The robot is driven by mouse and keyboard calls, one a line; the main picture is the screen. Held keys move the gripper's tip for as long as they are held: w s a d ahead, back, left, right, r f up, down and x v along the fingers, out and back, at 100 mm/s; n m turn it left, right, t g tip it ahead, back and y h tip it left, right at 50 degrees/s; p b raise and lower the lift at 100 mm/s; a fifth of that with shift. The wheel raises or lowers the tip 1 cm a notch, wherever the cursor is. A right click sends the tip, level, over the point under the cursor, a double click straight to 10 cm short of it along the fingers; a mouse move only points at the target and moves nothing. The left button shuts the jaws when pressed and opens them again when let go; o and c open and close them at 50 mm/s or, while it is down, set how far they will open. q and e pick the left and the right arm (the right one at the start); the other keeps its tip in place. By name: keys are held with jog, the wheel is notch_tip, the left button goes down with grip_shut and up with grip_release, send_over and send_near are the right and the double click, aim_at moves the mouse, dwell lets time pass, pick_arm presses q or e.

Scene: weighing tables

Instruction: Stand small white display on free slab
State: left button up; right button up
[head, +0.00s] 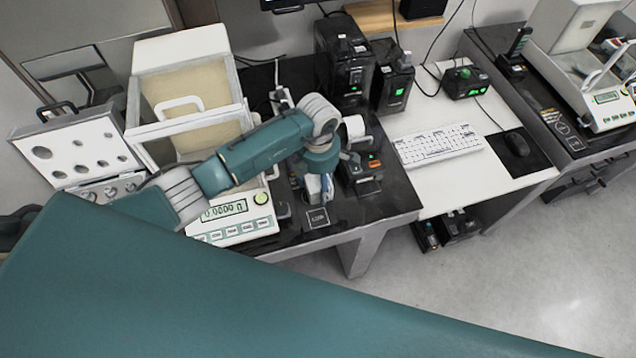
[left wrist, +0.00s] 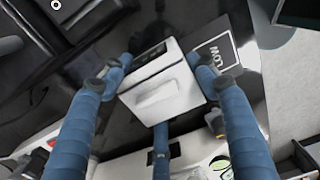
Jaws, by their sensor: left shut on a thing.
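The small white display (left wrist: 160,95) is a white box with a dark panel on one side, between the blue fingers of my left gripper (left wrist: 160,80). In the head view the left gripper (head: 320,187) is low over the front right part of the left black slab (head: 388,190), with the white display (head: 313,183) partly hidden by the wrist. The gripper is shut on the display. I cannot tell whether its underside touches the slab. Another black slab (head: 490,42) is at the right. My right gripper is out of view.
A white balance (head: 232,222) stands left of the gripper. A black label plate (head: 317,217) lies in front, and a small printer-like device (head: 362,180) stands close at the right. The white middle table holds a keyboard (head: 437,145); another balance (head: 603,108) stands far right.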

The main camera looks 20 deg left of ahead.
aim_at(318, 179)
pick_arm(q)
jog(key=shift+f, duration=0.15)
jog(key=o, duration=1.7)
notch_tip(318, 179, up, 10)
jog(key=p, duration=0.6)
jog(key=shift+f+p, duration=0.15)
jog(key=shift+p, duration=0.15)
jog(key=shift+r, duration=1.35)
